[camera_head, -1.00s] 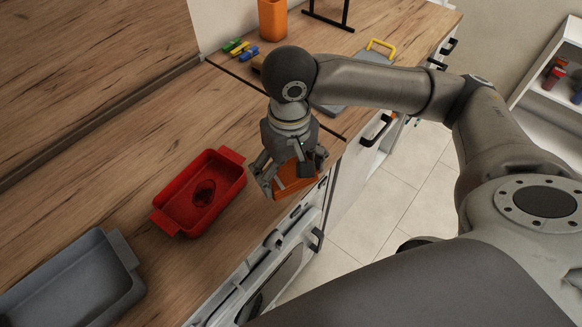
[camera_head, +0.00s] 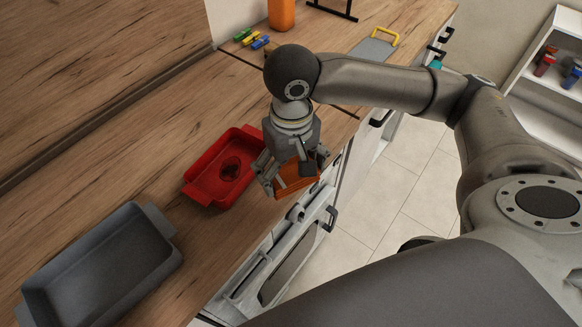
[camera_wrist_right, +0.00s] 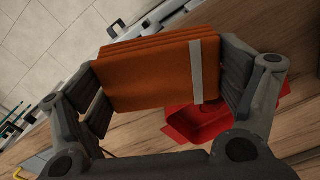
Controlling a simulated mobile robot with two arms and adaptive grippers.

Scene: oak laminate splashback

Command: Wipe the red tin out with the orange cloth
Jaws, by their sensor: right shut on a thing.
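The red tin (camera_head: 207,187) stands on the wooden counter, with a dark red stain (camera_head: 231,168) on its floor. My right gripper (camera_head: 291,180) is just right of the tin, over the counter's front edge. It is shut on the folded orange cloth (camera_head: 297,177). In the right wrist view the orange cloth (camera_wrist_right: 150,75), with a pale stripe, sits between the two fingers (camera_wrist_right: 165,80). The red tin (camera_wrist_right: 205,122) shows beyond and below the cloth there, partly hidden by it and a finger. My left gripper is not in view.
A grey tin (camera_head: 163,218) stands at the lower left of the counter. Coloured clips (camera_head: 252,40), an orange container (camera_head: 282,14) and a grey board with a yellow handle (camera_head: 374,48) are at the back. An open oven or dishwasher front (camera_head: 290,262) lies below the counter edge.

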